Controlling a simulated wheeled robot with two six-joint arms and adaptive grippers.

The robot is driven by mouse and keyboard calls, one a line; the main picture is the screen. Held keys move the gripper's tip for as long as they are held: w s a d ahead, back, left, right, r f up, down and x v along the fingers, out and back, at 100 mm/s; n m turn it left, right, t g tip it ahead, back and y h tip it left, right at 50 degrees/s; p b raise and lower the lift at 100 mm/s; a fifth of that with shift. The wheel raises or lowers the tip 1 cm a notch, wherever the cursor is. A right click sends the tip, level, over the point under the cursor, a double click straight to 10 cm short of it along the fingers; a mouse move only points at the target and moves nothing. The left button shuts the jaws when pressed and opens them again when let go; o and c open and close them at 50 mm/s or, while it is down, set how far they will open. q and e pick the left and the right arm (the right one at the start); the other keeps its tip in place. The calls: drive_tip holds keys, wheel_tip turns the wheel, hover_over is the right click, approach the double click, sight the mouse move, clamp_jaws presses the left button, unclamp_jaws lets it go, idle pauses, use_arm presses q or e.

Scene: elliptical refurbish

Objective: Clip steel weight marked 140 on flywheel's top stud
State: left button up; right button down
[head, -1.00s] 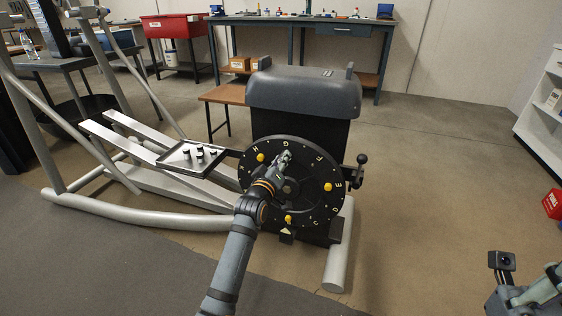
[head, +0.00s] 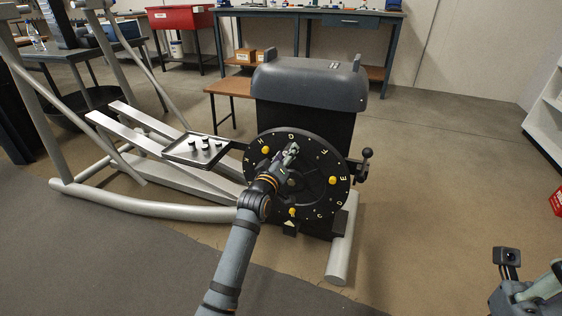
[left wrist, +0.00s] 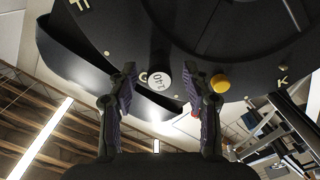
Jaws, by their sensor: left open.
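The black flywheel (head: 322,205) faces me, with pale letters around its rim and yellow caps on its face. My left gripper (head: 292,150) is at its upper part, below the letter G. In the left wrist view, the steel weight marked 140 (left wrist: 160,82) sits between the fingers of my left gripper (left wrist: 161,70), its round end toward the camera. The fingers are open, with a gap on each side of it. The weight appears to stand against the flywheel face; its seat on the stud is hidden. My right arm shows at the lower right; its fingers cannot be made out.
A tray (head: 180,160) with several small weights is left of the flywheel. A yellow cap (left wrist: 220,83) is close beside one finger. A black ball-ended lever (head: 366,160) sticks out right of the flywheel. Open floor lies to the right.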

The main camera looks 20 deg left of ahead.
use_arm(q)
drive_tip(key=s, duration=1.1)
drive_tip(key=shift+a, duration=0.15)
